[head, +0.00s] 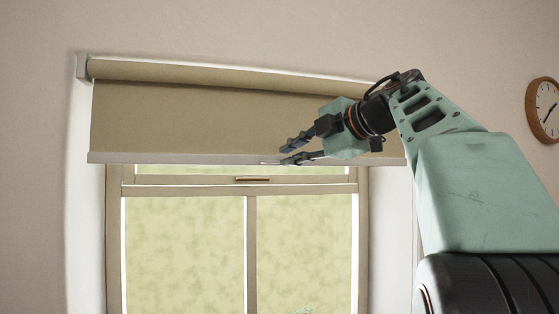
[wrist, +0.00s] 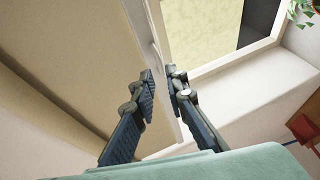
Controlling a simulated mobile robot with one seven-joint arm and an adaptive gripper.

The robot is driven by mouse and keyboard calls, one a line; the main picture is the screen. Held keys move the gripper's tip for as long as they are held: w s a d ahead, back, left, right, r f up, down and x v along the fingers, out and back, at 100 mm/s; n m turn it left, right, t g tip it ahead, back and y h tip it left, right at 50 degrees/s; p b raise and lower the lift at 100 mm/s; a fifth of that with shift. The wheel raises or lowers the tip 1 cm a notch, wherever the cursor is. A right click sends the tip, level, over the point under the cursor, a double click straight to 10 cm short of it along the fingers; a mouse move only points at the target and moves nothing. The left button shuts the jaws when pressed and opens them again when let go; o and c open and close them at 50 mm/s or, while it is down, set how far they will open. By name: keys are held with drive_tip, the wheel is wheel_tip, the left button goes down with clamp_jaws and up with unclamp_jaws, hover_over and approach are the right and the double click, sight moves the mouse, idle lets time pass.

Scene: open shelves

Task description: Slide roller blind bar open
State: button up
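The beige roller blind (head: 180,117) hangs over the top part of the window. Its pale grey bar (head: 170,159) runs along the bottom edge, nearly level. My gripper (head: 283,154) is at the bar, right of its middle, with one finger above the other. In the wrist view the fingers of my gripper (wrist: 164,78) are apart, with nothing clamped between them. The pale bar (wrist: 156,35) passes through the gap between the fingertips in that view. I cannot tell whether either finger touches it.
The window (head: 250,220) has a light frame and a small brass handle (head: 252,180) just below the bar. My arm comes from the right. A round clock (head: 543,109) hangs on the right wall. The wall left of the blind is bare.

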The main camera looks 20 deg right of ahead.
drive_tip(key=v, duration=0.7)
drive_tip(key=shift+w, duration=0.1)
